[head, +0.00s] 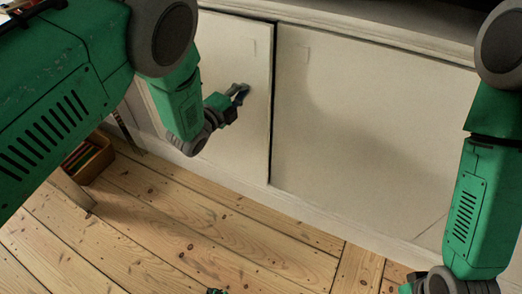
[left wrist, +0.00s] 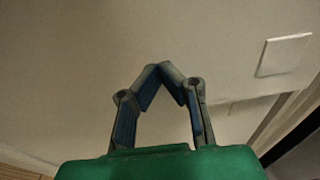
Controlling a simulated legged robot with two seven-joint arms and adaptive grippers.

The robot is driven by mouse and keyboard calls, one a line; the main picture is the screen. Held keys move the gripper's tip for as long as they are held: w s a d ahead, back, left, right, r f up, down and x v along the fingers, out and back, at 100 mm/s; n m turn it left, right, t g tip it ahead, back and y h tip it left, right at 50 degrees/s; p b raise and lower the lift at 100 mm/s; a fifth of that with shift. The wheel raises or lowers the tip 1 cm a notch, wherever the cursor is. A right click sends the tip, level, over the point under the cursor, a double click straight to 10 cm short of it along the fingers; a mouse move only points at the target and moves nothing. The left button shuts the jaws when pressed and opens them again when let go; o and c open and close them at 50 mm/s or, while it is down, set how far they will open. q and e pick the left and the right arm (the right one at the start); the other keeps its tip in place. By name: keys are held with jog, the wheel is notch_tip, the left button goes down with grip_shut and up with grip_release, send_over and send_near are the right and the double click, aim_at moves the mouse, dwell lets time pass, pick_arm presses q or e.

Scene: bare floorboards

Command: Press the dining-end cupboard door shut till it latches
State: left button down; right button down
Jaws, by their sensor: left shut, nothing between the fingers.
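The cream cupboard has two flat doors in the head view. The left door (head: 222,55) has a dark gap along its right edge and seems to stand slightly proud of the right door (head: 375,125). Which one is the dining-end door is not marked. My left gripper (head: 241,91) is shut and empty, in front of the left door near its right edge. In the left wrist view the closed fingertips (left wrist: 160,70) are against the pale door face (left wrist: 90,50); I cannot tell whether they touch.
A small square pull (left wrist: 285,54) shows in the left wrist view. A wooden box of coloured items (head: 88,158) stands on the floor at the left. The floorboards (head: 200,225) before the cupboard are mostly clear. A ledge (head: 340,32) runs above the doors.

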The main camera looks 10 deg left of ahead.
pick_arm(q)
jog(key=shift+b+x, duration=0.7)
jog(key=shift+x, duration=0.7)
jog(key=shift+s, duration=0.15)
jog(key=p+v, duration=0.5)
jog(key=v, duration=0.8)
jog(key=shift+p, duration=0.35)
